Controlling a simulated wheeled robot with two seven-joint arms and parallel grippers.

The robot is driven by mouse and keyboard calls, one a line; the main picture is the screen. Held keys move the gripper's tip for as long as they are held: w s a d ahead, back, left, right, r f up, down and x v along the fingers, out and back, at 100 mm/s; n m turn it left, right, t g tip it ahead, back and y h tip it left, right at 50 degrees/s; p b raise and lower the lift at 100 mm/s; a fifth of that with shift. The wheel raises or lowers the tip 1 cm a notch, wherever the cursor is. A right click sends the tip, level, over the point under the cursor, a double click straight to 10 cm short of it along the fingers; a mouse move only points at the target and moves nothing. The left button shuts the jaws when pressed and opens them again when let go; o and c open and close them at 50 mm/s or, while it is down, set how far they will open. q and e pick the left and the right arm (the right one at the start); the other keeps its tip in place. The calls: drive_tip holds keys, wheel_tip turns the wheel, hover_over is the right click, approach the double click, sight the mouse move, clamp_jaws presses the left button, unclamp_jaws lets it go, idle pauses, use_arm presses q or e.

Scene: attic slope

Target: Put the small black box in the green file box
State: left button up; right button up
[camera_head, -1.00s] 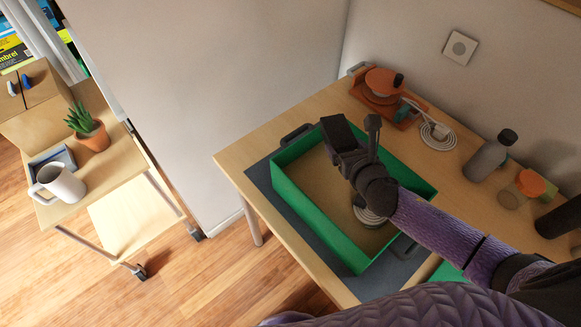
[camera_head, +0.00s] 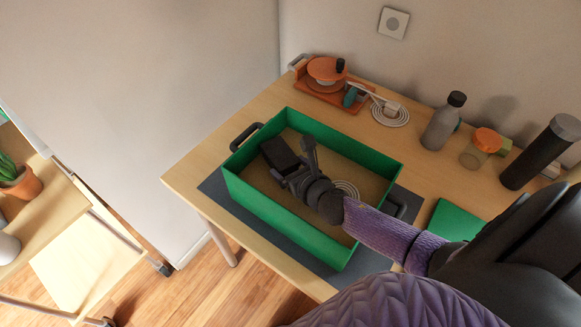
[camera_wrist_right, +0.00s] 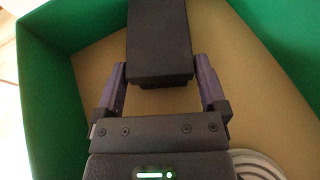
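The green file box (camera_head: 292,225) is an open-topped tray with green walls and a tan floor, standing on the table. My right gripper (camera_head: 292,168) reaches down inside its walls. It is shut on the small black box (camera_head: 278,152), a dark block inside the green file box's outline. In the right wrist view the black box (camera_wrist_right: 160,45) sits between the two fingers of the right gripper (camera_wrist_right: 160,75), above the tan floor. I cannot tell whether it touches the floor. My left gripper is not in view.
A coiled white cable (camera_head: 346,187) lies in the file box, partly behind my arm. On the table (camera_head: 190,175) are an orange item (camera_head: 325,72), a white cable (camera_head: 390,117), a grey bottle (camera_head: 442,122), an orange-lidded jar (camera_head: 480,148) and a black cylinder (camera_head: 540,152). A wall stands behind.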

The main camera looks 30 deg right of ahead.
drive_tip(key=shift+r, duration=0.1)
drive_tip(key=shift+s+r, duration=0.15)
drive_tip(key=shift+r, duration=0.05)
drive_tip(key=p+v, duration=0.2)
drive_tip(key=v, duration=0.8)
drive_tip(key=shift+s+p, duration=0.3)
drive_tip(key=shift+s+r, duration=0.25)
drive_tip(key=shift+s, duration=0.25)
